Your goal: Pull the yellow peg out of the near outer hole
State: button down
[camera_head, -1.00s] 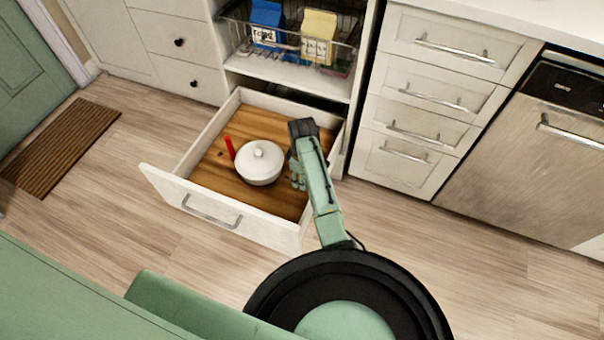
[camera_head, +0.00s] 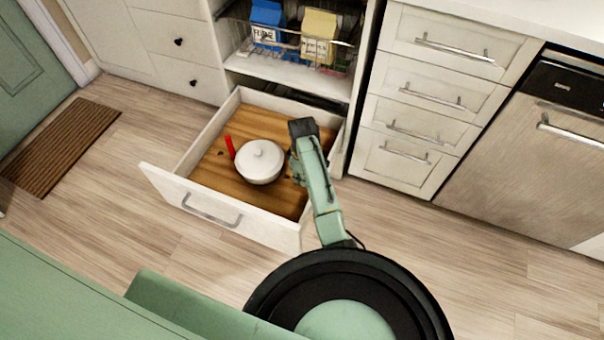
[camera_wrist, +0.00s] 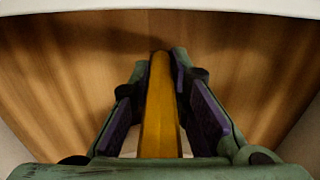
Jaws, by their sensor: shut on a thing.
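The yellow peg (camera_wrist: 160,110) runs lengthwise between my gripper's two fingers in the wrist view. My gripper (camera_wrist: 161,64) is shut on it, with the purple pads on either side. The peg's far end is close to the wooden drawer floor; whether it sits in a hole cannot be told. In the head view my gripper (camera_head: 297,168) is over the right side of the open drawer, just right of the white lidded pot. The peg and its hole are hidden there. A red peg (camera_head: 230,147) stands left of the pot.
The white pot (camera_head: 260,165) is close beside my gripper. The drawer's walls and front (camera_head: 215,208) surround the work area. A shelf with a wire basket (camera_head: 290,45) holding a blue and a yellow carton is above and behind. Drawer fronts (camera_head: 410,130) stand to the right.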

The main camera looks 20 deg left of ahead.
jog(key=shift+s+d+f, duration=0.1)
jog(key=shift+s+f, duration=0.4)
jog(key=shift+f, duration=0.15)
jog(key=shift+r+p, duration=1.8)
jog(key=shift+p, duration=0.4)
jog(key=shift+w+r+p, duration=0.25)
jog(key=shift+r+p, duration=0.9)
jog(key=shift+r, duration=0.1)
